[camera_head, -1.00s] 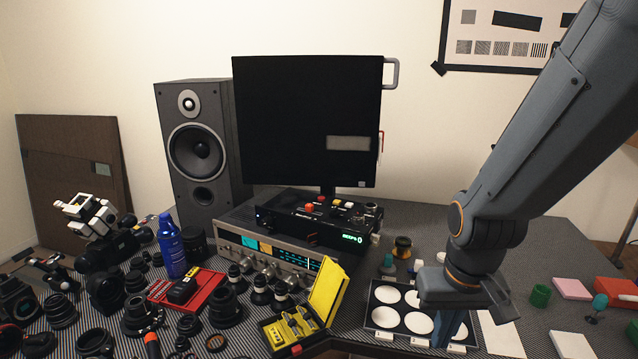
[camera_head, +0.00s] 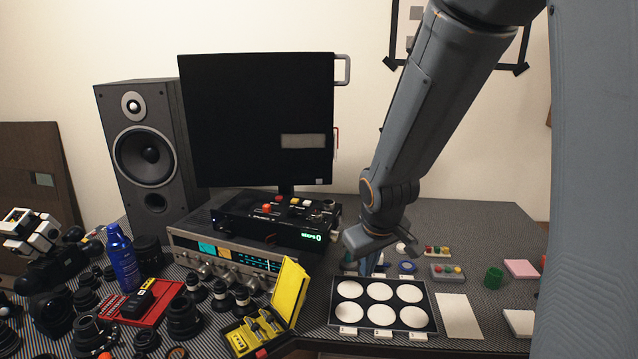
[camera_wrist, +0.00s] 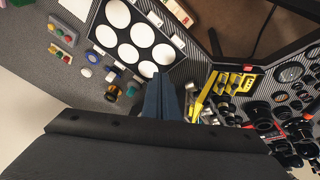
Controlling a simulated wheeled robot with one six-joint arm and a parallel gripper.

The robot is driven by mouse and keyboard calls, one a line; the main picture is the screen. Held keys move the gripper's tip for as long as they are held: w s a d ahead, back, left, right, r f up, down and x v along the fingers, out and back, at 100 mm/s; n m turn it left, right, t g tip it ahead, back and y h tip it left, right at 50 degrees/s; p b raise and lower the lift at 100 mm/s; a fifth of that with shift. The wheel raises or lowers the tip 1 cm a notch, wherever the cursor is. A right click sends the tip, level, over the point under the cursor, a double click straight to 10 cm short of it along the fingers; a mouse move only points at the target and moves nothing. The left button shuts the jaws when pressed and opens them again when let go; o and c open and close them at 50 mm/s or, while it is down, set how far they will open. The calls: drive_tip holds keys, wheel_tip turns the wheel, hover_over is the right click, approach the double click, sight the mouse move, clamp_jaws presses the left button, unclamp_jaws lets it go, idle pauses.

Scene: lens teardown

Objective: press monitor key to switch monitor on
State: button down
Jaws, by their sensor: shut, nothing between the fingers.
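The monitor (camera_head: 258,110) stands behind the equipment with a dark screen and a pale grey patch at its right. A black control box (camera_head: 275,222) sits below it on a silver receiver (camera_head: 222,262). The box carries red, white and yellow keys (camera_head: 280,203) on top and a green lit display (camera_head: 312,237). I cannot tell which one is the monitor key. My gripper (camera_head: 366,268) points down, shut and empty, just behind the tray, to the right of the box and apart from it. Its closed fingers also show in the wrist view (camera_wrist: 160,90); the box is not recognisable there.
A black tray (camera_head: 432,318) with white discs lies in front of my gripper. A yellow open case (camera_head: 290,290) stands left of it. Small button boxes (camera_head: 447,273) and a green cup (camera_head: 493,277) lie to the right. Many lenses crowd the left. A speaker (camera_head: 147,150) flanks the monitor.

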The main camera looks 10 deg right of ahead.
sight(324, 204)
drive_tip(key=w+n+t+y, duration=0.1)
drive_tip(key=w+n, duration=0.3)
drive_tip(key=w, duration=0.6)
drive_tip(key=w+r+n+t+y, duration=0.1)
drive_tip(key=w+n+t, duration=0.2)
drive_tip(key=w, duration=0.6)
drive_tip(key=w+r+n+t+y+p, duration=0.1)
drive_tip(key=w+n, duration=0.4)
drive_tip(key=w, duration=0.5)
drive_tip(key=shift+w+t+y, duration=0.3)
drive_tip(key=shift+t+y, duration=0.2)
drive_tip(key=shift+t, duration=0.4)
drive_tip(key=w+n+y, duration=0.1)
drive_tip(key=w+a+n+y, duration=0.1)
drive_tip(key=n, duration=0.1)
drive_tip(key=w+a+n, duration=0.1)
drive_tip(key=shift+w+f+y, duration=0.25)
drive_tip(key=shift+f+y, duration=0.1)
drive_tip(key=shift+y, duration=0.05)
drive_tip(key=shift+n, duration=0.5)
drive_tip(key=shift+w+a+f+n+y, duration=0.3)
drive_tip(key=shift+w+a+y, duration=0.1)
drive_tip(key=shift+a, duration=0.1)
drive_tip(key=shift+s+r, duration=0.1)
drive_tip(key=shift+d, duration=0.2)
